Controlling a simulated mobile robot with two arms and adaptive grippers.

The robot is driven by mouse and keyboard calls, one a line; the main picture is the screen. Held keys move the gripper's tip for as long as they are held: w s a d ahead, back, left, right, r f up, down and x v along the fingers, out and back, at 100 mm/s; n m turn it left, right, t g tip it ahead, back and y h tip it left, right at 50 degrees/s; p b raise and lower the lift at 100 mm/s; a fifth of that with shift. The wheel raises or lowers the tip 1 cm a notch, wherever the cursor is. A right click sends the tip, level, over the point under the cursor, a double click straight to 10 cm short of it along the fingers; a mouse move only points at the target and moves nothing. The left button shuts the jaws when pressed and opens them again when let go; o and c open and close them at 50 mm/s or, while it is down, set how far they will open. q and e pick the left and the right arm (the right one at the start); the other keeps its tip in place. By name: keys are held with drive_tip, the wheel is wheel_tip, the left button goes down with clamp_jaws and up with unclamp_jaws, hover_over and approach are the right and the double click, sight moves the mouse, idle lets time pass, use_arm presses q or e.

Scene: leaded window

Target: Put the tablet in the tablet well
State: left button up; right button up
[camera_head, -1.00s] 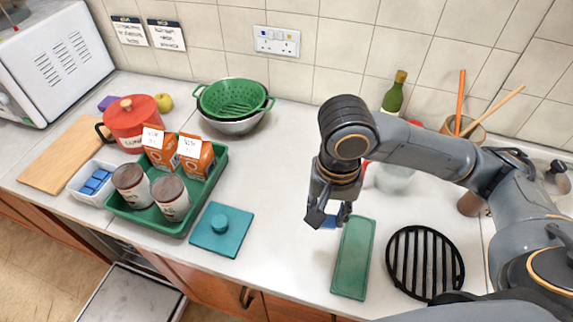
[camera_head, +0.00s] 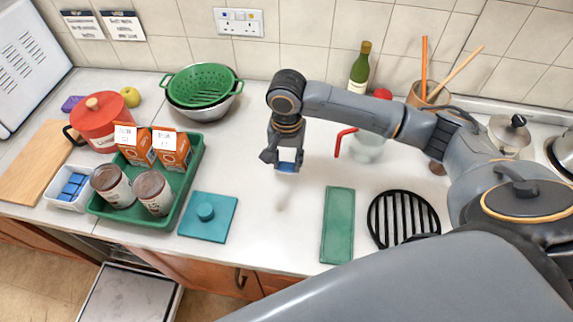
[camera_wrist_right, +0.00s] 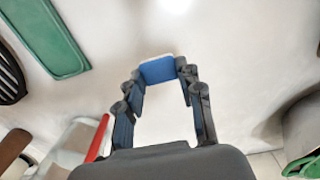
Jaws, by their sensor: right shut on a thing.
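My right gripper (camera_head: 286,166) is shut on a blue tablet (camera_head: 286,168) and holds it above the worktop, between the teal square (camera_head: 207,217) and the green tray (camera_head: 337,225). In the right wrist view the blue tablet (camera_wrist_right: 158,70) with a pale edge sits between the fingertips of the right gripper (camera_wrist_right: 160,72). More blue tablets (camera_head: 73,186) lie in a white box at the left. I cannot pick out the tablet well for certain. A grey panel (camera_head: 130,292), like an open appliance door, shows low at the left. My left gripper is not in view.
A green crate (camera_head: 172,222) with jars and cartons stands at the left. A green colander (camera_head: 202,84), a bottle (camera_head: 360,70) and a utensil pot (camera_head: 428,97) stand at the back. A black grate (camera_head: 403,218) lies at the right. The worktop's middle is clear.

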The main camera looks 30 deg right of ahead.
sight(286, 163)
drive_tip(key=shift+w+d+f+p, duration=0.15)
drive_tip(key=shift+f+p, duration=0.15)
drive_tip(key=shift+f, duration=0.65)
drive_tip(key=shift+w+a+f+p, duration=0.1)
drive_tip(key=shift+f+p, duration=0.2)
drive_tip(key=shift+f, duration=0.6)
drive_tip(key=shift+f, duration=0.1)
drive_tip(key=o, duration=0.9)
